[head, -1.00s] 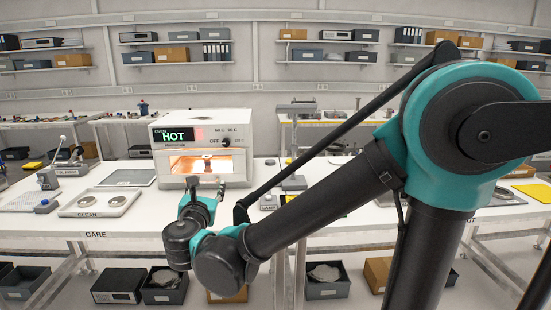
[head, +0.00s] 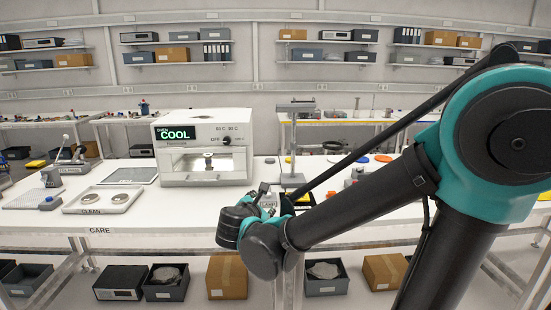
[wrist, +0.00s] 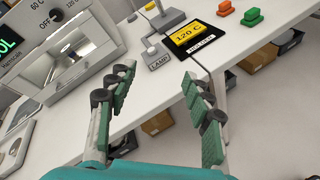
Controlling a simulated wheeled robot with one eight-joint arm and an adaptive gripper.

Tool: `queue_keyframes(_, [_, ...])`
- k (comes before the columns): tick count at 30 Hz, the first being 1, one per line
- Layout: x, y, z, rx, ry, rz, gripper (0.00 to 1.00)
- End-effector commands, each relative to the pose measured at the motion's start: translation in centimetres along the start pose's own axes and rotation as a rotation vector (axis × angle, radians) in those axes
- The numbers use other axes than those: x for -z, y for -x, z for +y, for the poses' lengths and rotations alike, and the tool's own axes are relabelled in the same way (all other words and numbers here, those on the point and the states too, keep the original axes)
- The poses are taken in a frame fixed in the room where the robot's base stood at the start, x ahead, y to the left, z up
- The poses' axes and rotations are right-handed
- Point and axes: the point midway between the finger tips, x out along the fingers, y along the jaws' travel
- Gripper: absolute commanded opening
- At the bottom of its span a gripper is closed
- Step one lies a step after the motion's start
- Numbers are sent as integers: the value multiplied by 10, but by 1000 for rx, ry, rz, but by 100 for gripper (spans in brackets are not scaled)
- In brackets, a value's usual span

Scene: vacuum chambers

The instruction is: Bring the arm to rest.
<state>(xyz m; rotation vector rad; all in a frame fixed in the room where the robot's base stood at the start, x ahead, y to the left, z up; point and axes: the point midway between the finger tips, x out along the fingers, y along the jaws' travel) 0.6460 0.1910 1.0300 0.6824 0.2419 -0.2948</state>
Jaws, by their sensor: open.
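My gripper (wrist: 158,84) is open and empty in the wrist view, its green-padded fingers spread above the white bench and its front edge. In the head view my gripper (head: 268,199) is small and partly hidden by my own arm, in front of the lamp stand. The white oven (head: 203,148) stands to its left with a display (head: 181,134) reading COOL. A small metal piece (head: 208,160) shows inside the oven. The gripper is apart from the oven. In the wrist view the oven (wrist: 70,50) is at the upper left.
A lamp stand (head: 296,150) with a LAMP box (wrist: 157,55) is close by. A CLEAN tray (head: 103,200) holds two round discs at left. Bins and boxes sit below the bench. The bench before the oven is clear.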

Motion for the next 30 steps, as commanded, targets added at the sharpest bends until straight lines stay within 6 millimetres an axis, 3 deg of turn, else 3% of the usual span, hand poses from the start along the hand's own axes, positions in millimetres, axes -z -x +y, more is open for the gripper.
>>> queue_keyframes(3, [-14,-21,-61,150,-213,29,51])
queue_keyframes(7, [-22,-33,-130,325,-494,49,51])
queue_keyframes(15, [-19,-20,-249,662,-1110,14,51])
queue_keyframes(22, [-2,10,-315,908,-1654,-76,51])
queue_keyframes(30, [16,36,-340,1076,-2082,-167,51])
